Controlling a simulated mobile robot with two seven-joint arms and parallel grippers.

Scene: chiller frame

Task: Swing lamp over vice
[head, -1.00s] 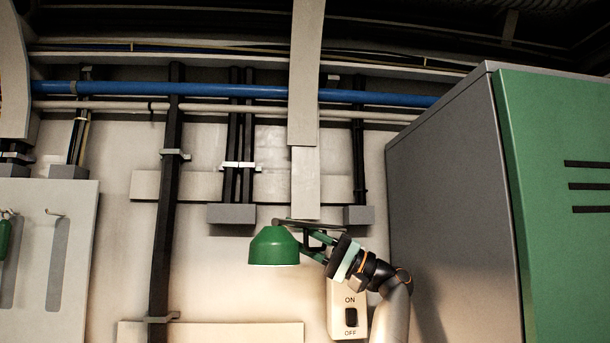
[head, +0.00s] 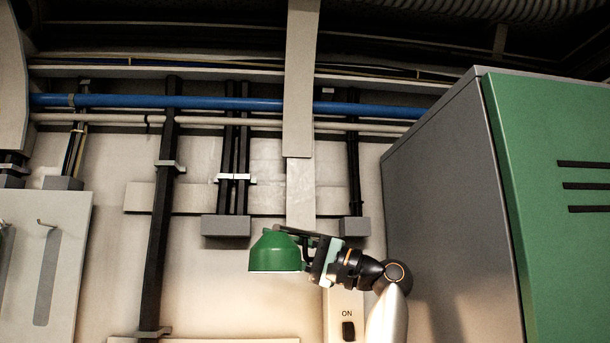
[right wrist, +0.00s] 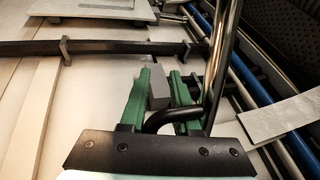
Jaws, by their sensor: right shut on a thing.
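The lamp's green bell-shaped shade (head: 275,252) hangs near the middle of the head view, its lit mouth facing down. My right gripper (head: 308,248) is just right of the shade. In the right wrist view, its two green fingers (right wrist: 160,95) are at a black bent handle (right wrist: 165,119), beside a shiny metal tube (right wrist: 226,60) that seems to be the lamp's arm. The gripper is shut on this handle; the exact contact is partly hidden. The vice is not in view. My left gripper is not in view.
A grey cabinet with a green door (head: 555,230) stands close on the right. Blue pipe (head: 200,103) and dark vertical conduits (head: 163,220) run along the wall. A pale panel (head: 70,260) is at left.

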